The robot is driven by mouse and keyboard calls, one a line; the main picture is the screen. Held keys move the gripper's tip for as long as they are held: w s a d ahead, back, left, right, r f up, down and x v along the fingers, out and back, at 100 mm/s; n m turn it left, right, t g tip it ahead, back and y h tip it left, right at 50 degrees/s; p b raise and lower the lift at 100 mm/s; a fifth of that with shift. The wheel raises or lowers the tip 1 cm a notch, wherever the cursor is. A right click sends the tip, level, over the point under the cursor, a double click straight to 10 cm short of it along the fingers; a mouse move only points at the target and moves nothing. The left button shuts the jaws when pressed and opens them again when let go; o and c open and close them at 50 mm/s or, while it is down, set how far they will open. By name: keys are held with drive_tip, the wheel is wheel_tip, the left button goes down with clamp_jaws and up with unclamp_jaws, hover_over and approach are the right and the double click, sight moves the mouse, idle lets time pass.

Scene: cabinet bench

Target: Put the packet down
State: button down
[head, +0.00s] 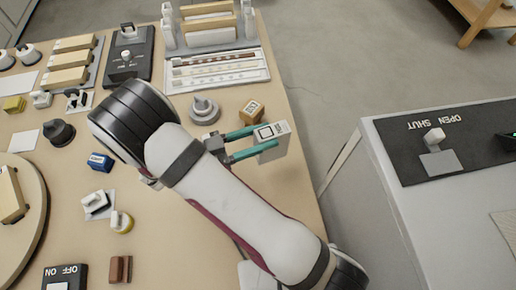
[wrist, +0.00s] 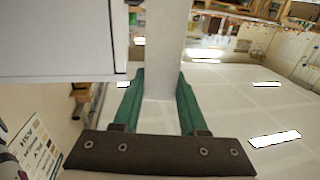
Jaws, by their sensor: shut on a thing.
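My gripper (head: 262,139) has two green fingers shut on the packet, one on each side, near the right edge of the bench (head: 292,188). In the wrist view the packet (wrist: 163,50) is a plain grey-white slab between the green fingers of my gripper (wrist: 160,85). I cannot tell whether its underside touches the bench or hangs above it.
An orange-brown block (head: 251,112) stands just behind the packet. A grey round knob piece (head: 204,110) is to its left. A white cabinet (head: 385,200) with an OPEN SHUT panel (head: 450,140) stands right, across a floor gap. The bench's front right is partly bare.

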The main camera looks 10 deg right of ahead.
drive_tip(key=shift+s+r, duration=0.1)
drive_tip(key=shift+r, duration=0.65)
drive_tip(key=s+a+m+g+y, duration=1.9)
drive_tip(key=s+m+g+y, duration=0.2)
drive_tip(key=s+m+y, duration=0.15)
drive_tip(key=w+a+m+t+y, duration=0.2)
drive_tip(key=w+m+t+y, duration=1.1)
drive_tip(key=w+m+t, duration=0.4)
wheel_tip(320, 180, down, 10)
drive_tip(key=s+n, duration=0.1)
drive_tip(key=s, duration=0.1)
drive_tip(key=shift+t, duration=0.3)
